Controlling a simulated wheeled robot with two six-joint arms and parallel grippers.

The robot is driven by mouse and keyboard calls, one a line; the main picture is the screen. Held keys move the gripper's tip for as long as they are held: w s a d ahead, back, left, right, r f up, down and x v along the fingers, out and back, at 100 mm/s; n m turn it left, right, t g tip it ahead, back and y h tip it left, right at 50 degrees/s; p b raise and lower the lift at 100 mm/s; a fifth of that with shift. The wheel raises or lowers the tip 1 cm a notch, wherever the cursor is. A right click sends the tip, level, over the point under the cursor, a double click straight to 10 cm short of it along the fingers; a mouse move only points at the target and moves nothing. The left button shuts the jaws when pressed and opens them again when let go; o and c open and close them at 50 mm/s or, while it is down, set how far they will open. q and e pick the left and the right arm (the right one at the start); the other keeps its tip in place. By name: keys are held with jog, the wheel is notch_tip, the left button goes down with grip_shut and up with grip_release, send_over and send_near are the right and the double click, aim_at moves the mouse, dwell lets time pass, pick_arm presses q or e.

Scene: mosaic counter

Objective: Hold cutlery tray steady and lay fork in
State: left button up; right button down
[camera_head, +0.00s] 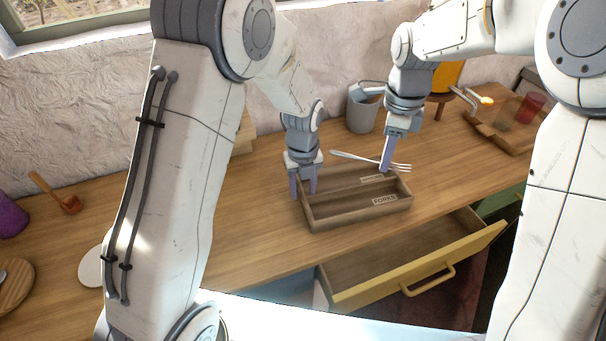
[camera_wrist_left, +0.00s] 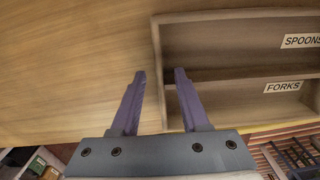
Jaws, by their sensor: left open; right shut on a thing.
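The wooden cutlery tray (camera_head: 338,222) stands on the counter with two long compartments. Its front one is labelled FORKS; the rear label reads SPOONS in the left wrist view, where the tray (camera_wrist_left: 222,17) also shows. My left gripper (camera_head: 303,190) is open at the tray's left end. In the left wrist view its fingers (camera_wrist_left: 160,76) are on either side of the tray's end wall, with a gap visible. My right gripper (camera_head: 386,168) is shut on the silver fork (camera_head: 350,156), over the tray's rear edge. The fork's handle points left and its tines right. Both compartments look empty.
A yellow-fronted drawer (camera_head: 420,277) stands open below the counter, in front of the tray. A grey pot (camera_head: 361,112) stands behind. A wooden board (camera_head: 508,128) with a red cup (camera_head: 532,107) is at the back right.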

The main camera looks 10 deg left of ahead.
pick_arm(q)
jog(key=shift+f, duration=1)
grip_shut()
pick_arm(e)
jog(key=shift+f, duration=0.1)
dwell(0.8)
jog(key=shift+w+f+n, duration=0.3)
jog(key=shift+f+n, duration=0.65)
jog(key=shift+f, duration=0.85)
jog(key=shift+w+f+n, duration=0.35)
jog(key=shift+f+n, duration=0.55)
jog(key=shift+f, duration=0.95)
jog(key=shift+w+f+n, duration=0.3)
jog(key=shift+f+n, duration=0.65)
jog(key=shift+f, duration=0.85)
